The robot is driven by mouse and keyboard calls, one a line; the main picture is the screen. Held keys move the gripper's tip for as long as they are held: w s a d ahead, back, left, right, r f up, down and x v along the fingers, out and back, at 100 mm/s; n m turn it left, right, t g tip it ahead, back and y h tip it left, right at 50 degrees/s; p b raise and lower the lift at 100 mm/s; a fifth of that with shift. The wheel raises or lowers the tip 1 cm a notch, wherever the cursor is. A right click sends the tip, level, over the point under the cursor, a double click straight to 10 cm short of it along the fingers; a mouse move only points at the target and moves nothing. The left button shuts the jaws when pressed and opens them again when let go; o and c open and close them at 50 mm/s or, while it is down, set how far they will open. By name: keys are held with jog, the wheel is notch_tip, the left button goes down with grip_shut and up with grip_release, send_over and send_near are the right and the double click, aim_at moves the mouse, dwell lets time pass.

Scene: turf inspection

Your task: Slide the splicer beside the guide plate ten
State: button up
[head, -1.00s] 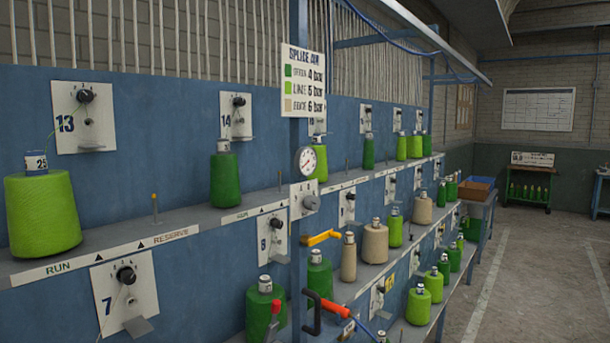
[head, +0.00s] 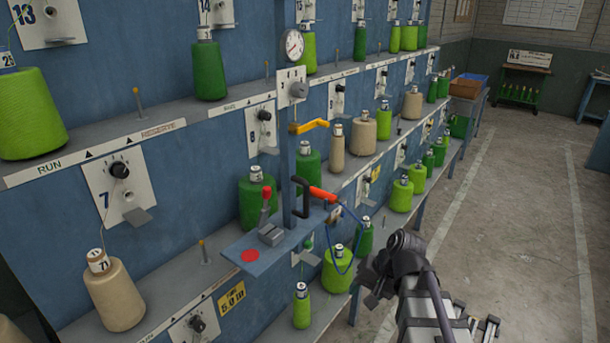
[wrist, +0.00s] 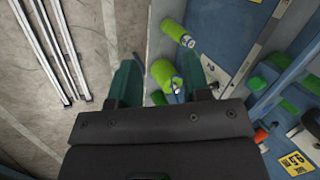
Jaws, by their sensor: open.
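The splicer (head: 322,193), with its red-orange body and blue hose, sits in a black hooked holder on the blue post, above a small shelf. An orange-red bit that may be the splicer shows at the lower right of the wrist view (wrist: 262,135). White guide plates with dark knobs line the blue racks. I can read a 7 on one plate (head: 115,180), but I cannot make out which plate is ten. My gripper (wrist: 160,78) is open and empty, its two dark green fingers apart over the lower rack. In the head view my arm is right of the splicer, apart from it.
Green, lime and beige cones fill the shelves, including a lime cone (head: 337,270) near my gripper. A yellow crank (head: 310,127), a gauge (head: 292,44) and a small blue shelf (head: 240,256) are on the post. The floor aisle (head: 510,220) at right is clear.

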aim_at(306, 212)
jog(key=w+a+r+m+t+y, duration=0.2)
jog(key=w+r+m+t+y, duration=0.2)
jog(key=w+r+m+y, duration=0.45)
jog(key=w+a+r+m+t+y, duration=0.25)
jog(key=w+r+m, duration=0.25)
jog(key=r+m, duration=0.45)
jog(key=shift+m+t, duration=0.25)
jog(key=shift+m, duration=0.55)
jog(key=x, duration=0.3)
jog(key=f+x, duration=0.1)
jog(key=x, duration=0.6)
jog(key=shift+a+f, duration=0.15)
jog(key=shift+f, duration=0.15)
jog(key=shift+c, duration=0.4)
grip_shut()
